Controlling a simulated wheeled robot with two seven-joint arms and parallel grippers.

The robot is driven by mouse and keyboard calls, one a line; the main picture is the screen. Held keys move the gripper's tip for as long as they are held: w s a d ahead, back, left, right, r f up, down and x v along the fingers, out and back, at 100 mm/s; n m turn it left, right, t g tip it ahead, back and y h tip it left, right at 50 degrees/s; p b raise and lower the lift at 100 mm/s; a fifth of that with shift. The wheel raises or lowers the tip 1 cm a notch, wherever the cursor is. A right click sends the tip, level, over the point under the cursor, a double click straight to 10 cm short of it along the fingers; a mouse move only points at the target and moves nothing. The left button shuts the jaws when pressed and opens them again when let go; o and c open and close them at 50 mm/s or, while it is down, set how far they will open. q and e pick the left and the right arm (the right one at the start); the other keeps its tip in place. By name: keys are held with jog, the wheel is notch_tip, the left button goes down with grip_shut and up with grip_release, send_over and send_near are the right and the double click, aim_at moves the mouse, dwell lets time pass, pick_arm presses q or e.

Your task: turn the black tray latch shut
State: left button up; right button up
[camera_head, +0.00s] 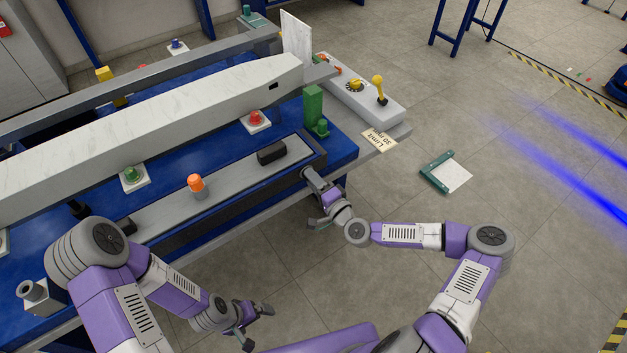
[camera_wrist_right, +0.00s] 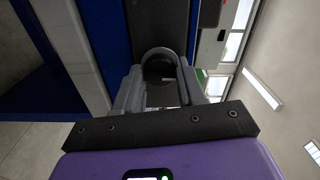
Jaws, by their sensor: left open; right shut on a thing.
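My right gripper (camera_head: 309,176) is at the right end of the long grey tray (camera_head: 238,172), against its dark end wall. In the right wrist view, its fingers (camera_wrist_right: 160,62) are closed around a dark rounded piece (camera_wrist_right: 157,72), which looks like the black tray latch. The fingers cover much of it, so its turn angle cannot be told. In the head view the latch is hidden by the gripper. My left gripper (camera_head: 257,324) is open and empty, low in front of the bench, away from the tray.
A black block (camera_head: 271,152) and an orange-topped knob (camera_head: 196,185) stand on the tray. A green post (camera_head: 313,104) rises behind its right end. A white control panel with a yellow lever (camera_head: 379,88) is further right. The floor in front is clear.

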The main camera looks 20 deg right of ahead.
jog(key=shift+n, duration=0.3)
dwell(0.4)
jog(key=o, duration=1.1)
jog(key=shift+c, duration=0.2)
jog(key=shift+s, duration=0.1)
jog(key=p+v, duration=0.1)
jog(key=v, duration=0.6)
jog(key=shift+s, duration=0.15)
jog(key=shift+d, duration=0.1)
